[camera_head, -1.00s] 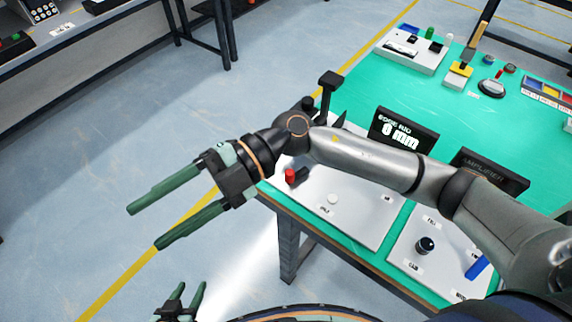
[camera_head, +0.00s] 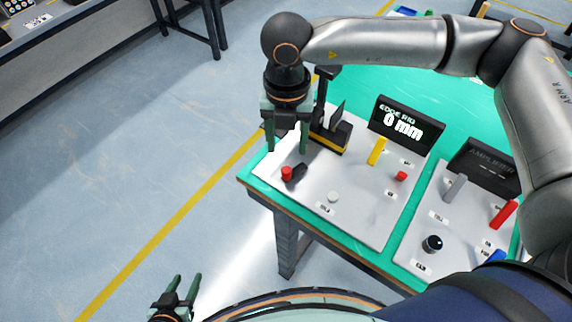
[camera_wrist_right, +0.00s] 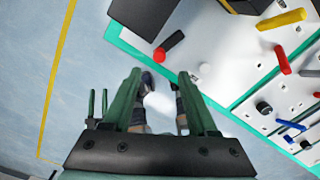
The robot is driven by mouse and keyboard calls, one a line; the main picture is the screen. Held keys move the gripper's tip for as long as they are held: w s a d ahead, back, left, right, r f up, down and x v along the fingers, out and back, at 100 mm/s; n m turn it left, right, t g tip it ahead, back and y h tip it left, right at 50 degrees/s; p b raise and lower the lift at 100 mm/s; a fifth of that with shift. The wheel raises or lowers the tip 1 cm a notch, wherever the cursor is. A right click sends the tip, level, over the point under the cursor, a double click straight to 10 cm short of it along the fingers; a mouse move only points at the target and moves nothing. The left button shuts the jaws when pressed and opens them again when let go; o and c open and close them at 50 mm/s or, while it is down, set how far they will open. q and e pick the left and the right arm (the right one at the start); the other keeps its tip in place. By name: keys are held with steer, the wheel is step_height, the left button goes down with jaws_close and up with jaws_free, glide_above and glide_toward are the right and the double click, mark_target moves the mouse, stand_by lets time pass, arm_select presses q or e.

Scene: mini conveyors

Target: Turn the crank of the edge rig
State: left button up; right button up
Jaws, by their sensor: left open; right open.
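The edge rig is a white panel (camera_head: 345,205) at the table's left corner, with a black display (camera_head: 404,125) reading 0 mm. Its crank, a black arm with a red knob (camera_head: 287,173), sits near the panel's left edge. The crank's red handle (camera_wrist_right: 171,42) also shows in the right wrist view, beyond the fingertips. My right gripper (camera_head: 287,150) is open and empty, pointing down just above and behind the crank, apart from it. My left gripper (camera_head: 188,278) is open and empty, low over the floor in front of the table.
A black post on a yellow-trimmed block (camera_head: 331,138) stands close beside my right gripper. A yellow lever (camera_head: 377,151), a red lever (camera_head: 401,176) and a white button (camera_head: 333,196) are on the panel. The amplifier panel (camera_head: 455,215) lies to the right. Open floor is on the left.

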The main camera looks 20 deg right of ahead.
mark_target(287, 169)
step_height(287, 169, down, 9)
steer(key=shift+f+p, duration=0.1)
steer(key=shift+p, duration=0.2)
steer(key=shift+c, duration=0.4)
jaws_close()
